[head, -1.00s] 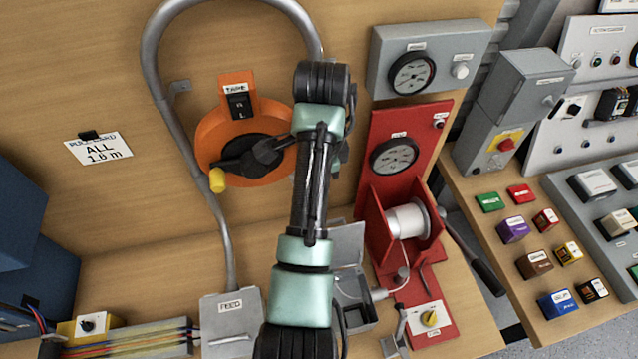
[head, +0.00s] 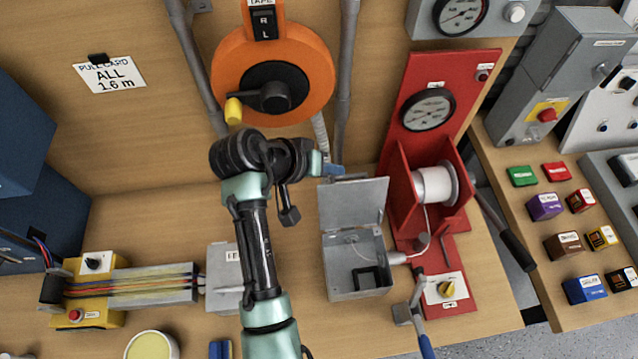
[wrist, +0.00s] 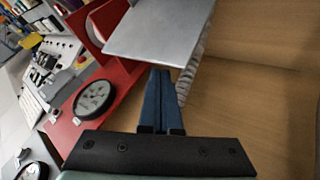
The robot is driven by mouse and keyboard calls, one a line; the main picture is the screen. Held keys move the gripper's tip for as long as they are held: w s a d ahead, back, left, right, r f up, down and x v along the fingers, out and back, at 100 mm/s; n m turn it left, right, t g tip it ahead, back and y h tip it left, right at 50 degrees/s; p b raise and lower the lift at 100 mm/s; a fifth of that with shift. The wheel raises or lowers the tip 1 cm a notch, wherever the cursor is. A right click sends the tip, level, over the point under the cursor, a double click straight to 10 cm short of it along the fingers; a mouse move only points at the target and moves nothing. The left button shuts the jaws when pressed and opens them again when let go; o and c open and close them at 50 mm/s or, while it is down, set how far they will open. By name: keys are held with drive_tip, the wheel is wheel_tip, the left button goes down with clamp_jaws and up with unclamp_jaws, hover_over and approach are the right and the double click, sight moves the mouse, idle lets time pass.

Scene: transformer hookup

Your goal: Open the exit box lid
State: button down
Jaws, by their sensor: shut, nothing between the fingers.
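The exit box is the small grey open-topped box (head: 358,292) on the bench in the head view. Its lid (head: 353,203) stands raised at the back, and the inside shows a thin pale line and a dark square frame. My gripper (head: 335,171) is at the top left edge of the raised lid, its blue fingers together and empty. In the wrist view the closed fingers (wrist: 163,90) point at the grey lid (wrist: 160,30). I cannot tell whether they touch it.
The red winch stand (head: 433,150) with its white spool (head: 435,185) stands right of the box. An orange tape reel (head: 270,75) and grey conduits are behind. The feed box (head: 222,275) is left, partly behind my arm. A blue-handled tool (head: 425,345) lies in front.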

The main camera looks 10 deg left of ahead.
drive_tip(key=s+a+f+n+t+b, duration=0.2)
drive_tip(key=a+n+t, duration=0.15)
drive_tip(key=n, duration=0.45)
drive_tip(key=s+a+f+n+t+b, duration=0.1)
drive_tip(key=s+a+n+t+b, duration=0.2)
drive_tip(key=a+n, duration=0.35)
drive_tip(key=w+d+f+n+p, duration=0.1)
drive_tip(key=w+d+f+p, duration=0.1)
drive_tip(key=w+d+p, duration=0.2)
drive_tip(key=shift+w+d+n, duration=0.35)
drive_tip(key=shift+w+d, duration=0.35)
drive_tip(key=shift+d, duration=1.05)
drive_tip(key=shift+s+b, duration=0.1)
drive_tip(key=shift+b, duration=0.2)
